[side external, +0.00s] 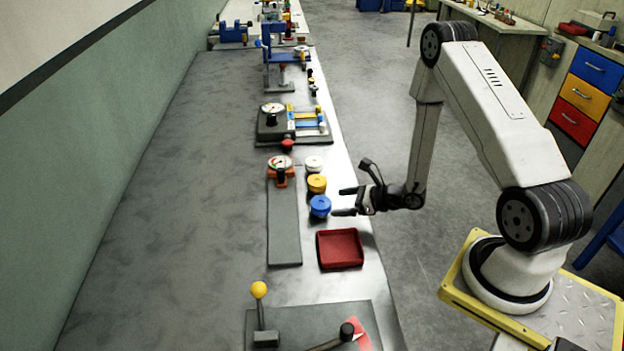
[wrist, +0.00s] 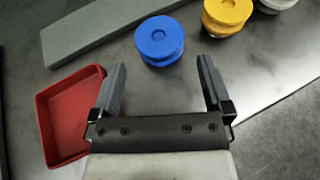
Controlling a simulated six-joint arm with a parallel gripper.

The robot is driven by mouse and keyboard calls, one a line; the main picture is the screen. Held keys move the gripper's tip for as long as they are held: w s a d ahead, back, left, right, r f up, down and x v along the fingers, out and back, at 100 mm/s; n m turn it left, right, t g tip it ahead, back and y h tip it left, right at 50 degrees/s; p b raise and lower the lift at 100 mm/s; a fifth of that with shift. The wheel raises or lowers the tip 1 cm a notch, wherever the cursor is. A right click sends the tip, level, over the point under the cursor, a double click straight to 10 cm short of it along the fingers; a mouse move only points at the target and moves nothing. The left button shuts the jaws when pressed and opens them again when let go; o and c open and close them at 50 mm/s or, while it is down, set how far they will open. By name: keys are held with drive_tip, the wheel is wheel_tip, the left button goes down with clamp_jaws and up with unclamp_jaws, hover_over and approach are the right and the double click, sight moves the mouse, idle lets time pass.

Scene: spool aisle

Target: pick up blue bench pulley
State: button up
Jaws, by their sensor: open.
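The blue bench pulley (side external: 320,206) stands on the bench near its right edge, in front of a yellow pulley (side external: 317,184). In the wrist view the blue pulley (wrist: 160,41) lies just beyond my fingertips, between their lines. My gripper (side external: 338,201) is open and empty, to the right of the blue pulley in the side view and apart from it. In the wrist view both fingers of my gripper (wrist: 160,75) show wide apart with bare bench between them.
A white pulley (side external: 314,164) stands behind the yellow one. A red tray (side external: 340,249) lies in front of the blue pulley. A long grey slab (side external: 284,225) with an orange-based gauge (side external: 281,166) lies to the left. A yellow-knobbed lever (side external: 259,291) stands nearer the camera.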

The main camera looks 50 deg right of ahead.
sight(324, 203)
drive_tip(key=shift+w, duration=0.1)
drive_tip(key=shift+x, duration=2.55)
drive_tip(key=shift+a+r, duration=0.15)
drive_tip(key=c, duration=1.1)
drive_tip(key=shift+o, duration=0.2)
drive_tip(key=shift+r, duration=0.15)
wheel_tip(324, 203, up, 10)
